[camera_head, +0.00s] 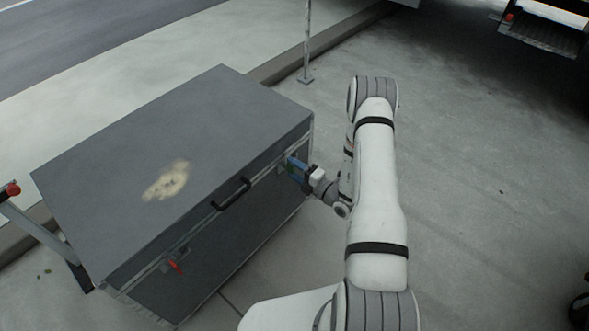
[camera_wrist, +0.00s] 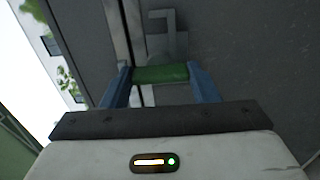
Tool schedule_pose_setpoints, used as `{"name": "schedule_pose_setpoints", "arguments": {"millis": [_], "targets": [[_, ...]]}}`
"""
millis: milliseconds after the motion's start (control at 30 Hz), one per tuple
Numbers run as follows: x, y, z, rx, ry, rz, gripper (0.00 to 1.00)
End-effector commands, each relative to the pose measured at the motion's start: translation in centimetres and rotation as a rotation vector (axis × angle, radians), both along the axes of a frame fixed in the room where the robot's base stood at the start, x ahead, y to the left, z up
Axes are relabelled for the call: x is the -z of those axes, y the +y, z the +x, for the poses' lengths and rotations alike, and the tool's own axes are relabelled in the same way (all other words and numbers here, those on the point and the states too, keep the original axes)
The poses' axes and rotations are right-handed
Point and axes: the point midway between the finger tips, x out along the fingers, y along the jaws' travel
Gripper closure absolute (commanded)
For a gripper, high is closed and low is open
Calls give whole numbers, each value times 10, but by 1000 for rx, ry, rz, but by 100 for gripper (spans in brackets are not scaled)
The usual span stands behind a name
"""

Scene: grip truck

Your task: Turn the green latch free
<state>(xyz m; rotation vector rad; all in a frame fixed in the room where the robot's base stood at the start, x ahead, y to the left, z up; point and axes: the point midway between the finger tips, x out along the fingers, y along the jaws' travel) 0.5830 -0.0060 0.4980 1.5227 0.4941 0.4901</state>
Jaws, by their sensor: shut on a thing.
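A large grey case (camera_head: 215,145) stands on the pavement, its lid down. The green latch (camera_wrist: 161,74) is on the case's front, and in the wrist view it lies crosswise between the two blue fingers of my gripper (camera_wrist: 160,78). The fingers are shut on it. Behind it a metal latch plate (camera_wrist: 166,38) shows on the case face. In the head view my gripper (camera_head: 291,167) is at the right part of the case front, and the latch is mostly hidden there.
A black handle (camera_head: 231,194) sits mid-front on the case. A red latch (camera_head: 175,267) is on its left part. A cart frame with a red knob (camera_head: 13,189) stands at the left. A post (camera_head: 307,45) rises behind. Open pavement (camera_head: 480,190) lies to the right.

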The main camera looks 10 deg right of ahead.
Motion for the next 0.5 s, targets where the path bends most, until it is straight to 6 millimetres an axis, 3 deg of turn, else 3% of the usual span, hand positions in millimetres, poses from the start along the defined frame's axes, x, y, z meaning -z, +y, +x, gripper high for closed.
{"name": "schedule_pose_setpoints", "arguments": {"millis": [400,433,500], "targets": [[2,1,-2,-1,11,7,68],[2,1,-2,-1,10,7,43],[2,1,-1,-1,10,7,37]]}}
